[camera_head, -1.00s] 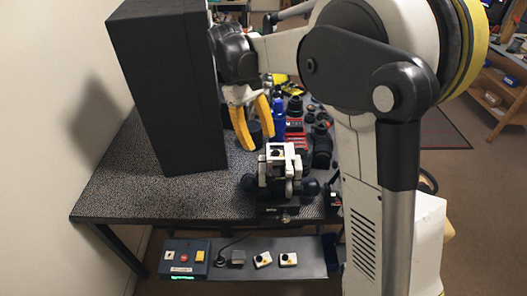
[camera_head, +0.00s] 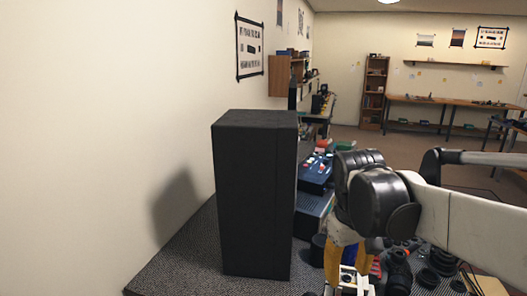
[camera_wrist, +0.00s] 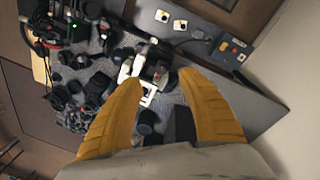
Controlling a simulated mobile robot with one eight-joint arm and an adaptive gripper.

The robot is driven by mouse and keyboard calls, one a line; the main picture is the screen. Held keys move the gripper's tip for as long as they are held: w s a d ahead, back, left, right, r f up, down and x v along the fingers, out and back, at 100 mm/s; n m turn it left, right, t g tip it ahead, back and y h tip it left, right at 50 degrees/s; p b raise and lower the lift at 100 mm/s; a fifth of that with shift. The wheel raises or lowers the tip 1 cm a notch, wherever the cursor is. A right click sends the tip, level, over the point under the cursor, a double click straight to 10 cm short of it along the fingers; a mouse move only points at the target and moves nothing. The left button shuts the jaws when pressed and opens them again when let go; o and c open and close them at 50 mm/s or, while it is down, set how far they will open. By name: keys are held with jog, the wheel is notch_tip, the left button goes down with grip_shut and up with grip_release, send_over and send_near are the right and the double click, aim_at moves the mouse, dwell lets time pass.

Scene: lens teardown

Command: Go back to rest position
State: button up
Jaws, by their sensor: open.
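My gripper (camera_head: 345,262) is at the lower middle of the head view, with its yellow fingers pointing down beside the tall black box (camera_head: 255,195). In the wrist view my gripper (camera_wrist: 160,82) shows two yellow fingers spread wide apart with nothing held between them. It hangs over the table. A white fixture (camera_wrist: 148,76) on the table shows near the fingertips in the wrist view. In the head view its top (camera_head: 348,282) is partly cut off by the lower edge.
The dark speckled tabletop (camera_head: 185,262) is bare left of the box. Blue cases (camera_head: 315,172) stand behind it. Several black lens parts (camera_wrist: 97,88) lie on the table in the wrist view. A control box (camera_wrist: 230,50) sits on a lower shelf. A wall is close at left.

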jog(key=s+f+m+t+y+b, duration=0.1)
jog(key=s+f+m+t, duration=0.2)
jog(key=s+t, duration=0.3)
jog(key=s+f, duration=0.1)
jog(key=s, duration=0.2)
jog(key=shift+s+d+f, duration=0.15)
jog(key=shift+s+d, duration=0.05)
jog(key=shift+s, duration=0.15)
dwell(0.3)
